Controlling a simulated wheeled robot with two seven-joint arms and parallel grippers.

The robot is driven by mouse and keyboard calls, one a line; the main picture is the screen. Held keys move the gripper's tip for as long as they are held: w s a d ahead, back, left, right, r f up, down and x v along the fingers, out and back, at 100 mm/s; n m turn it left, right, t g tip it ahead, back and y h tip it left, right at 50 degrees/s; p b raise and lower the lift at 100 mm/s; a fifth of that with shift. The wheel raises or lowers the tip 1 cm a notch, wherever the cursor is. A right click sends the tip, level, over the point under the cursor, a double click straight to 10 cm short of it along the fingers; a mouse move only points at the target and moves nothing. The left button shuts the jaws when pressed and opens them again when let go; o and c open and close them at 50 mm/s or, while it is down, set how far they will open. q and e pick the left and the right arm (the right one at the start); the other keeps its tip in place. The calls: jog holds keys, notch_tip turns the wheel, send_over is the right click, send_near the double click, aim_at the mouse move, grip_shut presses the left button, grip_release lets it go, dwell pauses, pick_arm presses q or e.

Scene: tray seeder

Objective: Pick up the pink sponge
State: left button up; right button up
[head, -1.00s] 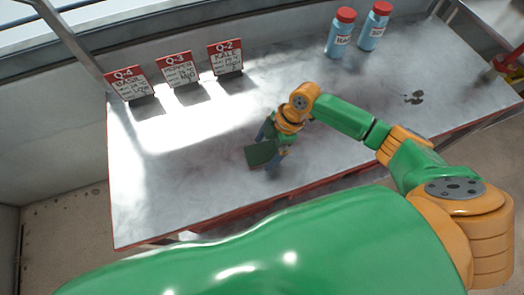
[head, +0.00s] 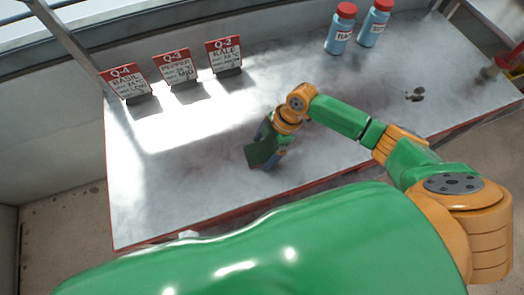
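I see no pink sponge in the head view. My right gripper (head: 268,158) is over the middle of the grey table (head: 200,175), pointing down towards its surface. A dark green part of the hand and bluish finger parts show, but the fingertips are largely hidden. I cannot tell whether it is open or shut, or whether anything is between the fingers. My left gripper is not in view.
Two blue bottles with red caps (head: 340,30) (head: 375,24) stand at the back. A small dark item (head: 415,95) lies at right. The table's left part is clear.

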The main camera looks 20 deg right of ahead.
aim_at(258, 153)
jog(key=c, duration=1.1)
jog(key=shift+r, duration=0.1)
jog(key=shift+r, duration=0.3)
notch_tip(258, 153, up, 4)
jog(key=shift+s+d+f, duration=0.15)
jog(key=shift+f, duration=0.1)
jog(key=shift+s+d+r+b, duration=0.2)
jog(key=shift+s+d+r, duration=1)
jog(key=shift+s+r, duration=0.55)
jog(key=shift+s+d+r+b, duration=0.15)
jog(key=shift+s+d+r, duration=1.1)
jog(key=shift+s, duration=0.85)
jog(key=shift+s+d+r+b, duration=0.2)
jog(key=shift+s+d+r, duration=0.95)
jog(key=shift+s+r, duration=0.6)
jog(key=shift+s+f, duration=0.15)
